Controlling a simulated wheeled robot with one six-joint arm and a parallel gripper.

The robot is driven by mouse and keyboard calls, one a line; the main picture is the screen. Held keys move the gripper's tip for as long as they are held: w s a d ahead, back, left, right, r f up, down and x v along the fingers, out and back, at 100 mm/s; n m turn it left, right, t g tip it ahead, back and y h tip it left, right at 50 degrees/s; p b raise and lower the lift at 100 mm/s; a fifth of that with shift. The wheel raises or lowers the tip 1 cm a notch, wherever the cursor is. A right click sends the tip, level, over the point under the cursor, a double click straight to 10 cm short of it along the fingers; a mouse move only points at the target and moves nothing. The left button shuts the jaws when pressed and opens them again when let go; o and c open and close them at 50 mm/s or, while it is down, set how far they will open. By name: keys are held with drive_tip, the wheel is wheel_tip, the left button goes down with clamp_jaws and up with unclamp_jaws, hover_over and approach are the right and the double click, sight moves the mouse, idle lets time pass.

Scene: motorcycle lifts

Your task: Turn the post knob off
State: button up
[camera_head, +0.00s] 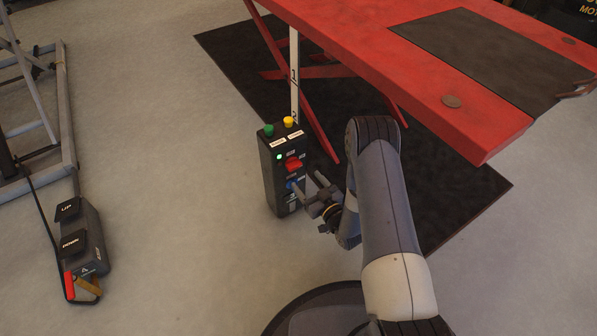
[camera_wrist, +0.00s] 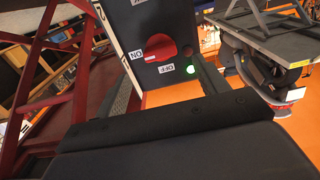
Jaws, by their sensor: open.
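The control post (camera_head: 268,178) is a dark upright box on the floor near the middle of the head view. Its red knob (camera_head: 294,163) is on the front face, and a green lamp (camera_head: 279,156) is lit above it. In the wrist view the knob (camera_wrist: 160,46) appears upside down, with ON and OFF labels beside it and the lit lamp (camera_wrist: 190,69) nearby. My gripper (camera_head: 307,185) is open in front of the post's lower front, below the red knob. I cannot tell whether it touches the post. A blue part (camera_head: 291,185) there is partly hidden by a finger.
Green (camera_head: 268,130) and yellow (camera_head: 289,122) buttons top the post. A red lift table (camera_head: 470,70) stands behind and right, over a black mat (camera_head: 240,60). An UP/DOWN pedal (camera_head: 92,245) and grey frame (camera_head: 68,120) are at left. Floor left of the post is clear.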

sight(296, 168)
drive_tip(key=b+x, duration=0.1)
drive_tip(key=x, duration=0.5)
drive_tip(key=shift+a, duration=0.1)
drive_tip(key=shift+c, duration=0.2)
drive_tip(key=c, duration=1)
drive_tip(key=shift+o, duration=0.2)
